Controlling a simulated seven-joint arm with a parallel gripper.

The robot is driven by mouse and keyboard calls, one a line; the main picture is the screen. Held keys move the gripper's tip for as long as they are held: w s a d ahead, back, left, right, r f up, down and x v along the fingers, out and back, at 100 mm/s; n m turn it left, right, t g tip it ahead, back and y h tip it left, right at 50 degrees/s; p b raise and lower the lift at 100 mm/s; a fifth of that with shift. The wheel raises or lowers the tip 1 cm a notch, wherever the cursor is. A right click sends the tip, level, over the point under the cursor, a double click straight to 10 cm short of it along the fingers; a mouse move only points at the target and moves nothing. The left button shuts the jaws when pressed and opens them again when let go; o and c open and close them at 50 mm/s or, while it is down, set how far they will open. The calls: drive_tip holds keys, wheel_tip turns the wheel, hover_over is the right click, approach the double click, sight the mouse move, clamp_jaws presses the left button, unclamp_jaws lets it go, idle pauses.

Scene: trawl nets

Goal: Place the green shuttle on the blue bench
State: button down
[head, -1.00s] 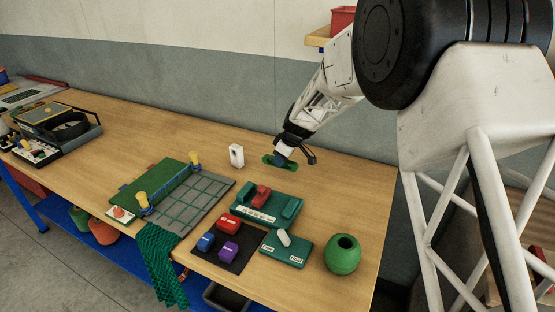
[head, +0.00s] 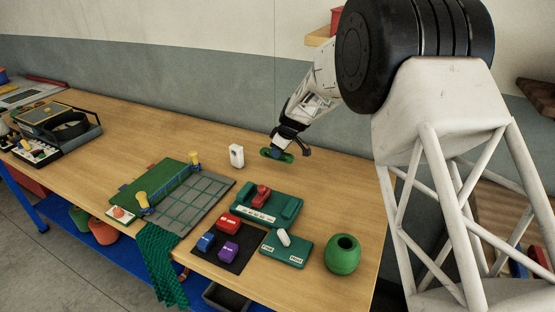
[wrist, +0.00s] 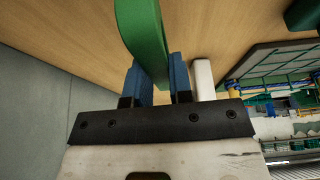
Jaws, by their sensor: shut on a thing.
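The green shuttle (head: 268,154) is a long, rounded green piece over the back of the bench, left of the arm. My gripper (head: 280,152) is shut on it. In the wrist view the shuttle (wrist: 142,30) stands between the two blue finger pads of my gripper (wrist: 157,72), and its lower end is hidden there. It appears a little above the wooden top; the exact gap is hard to tell. The bench (head: 330,190) has a wooden top over a blue frame and blue lower shelf.
A white block (head: 236,156) stands just left of the shuttle. In front are a grey gridded board (head: 200,200), a teal tray with a red piece (head: 262,195), a dark mat with blocks (head: 245,262) and a green round pot (head: 342,255). Bare wood lies around the gripper.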

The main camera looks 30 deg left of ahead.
drive_tip(key=shift+f, duration=1.75)
drive_tip(key=shift+f, duration=0.1)
drive_tip(key=c, duration=1)
unclamp_jaws()
drive_tip(key=v, duration=1.2)
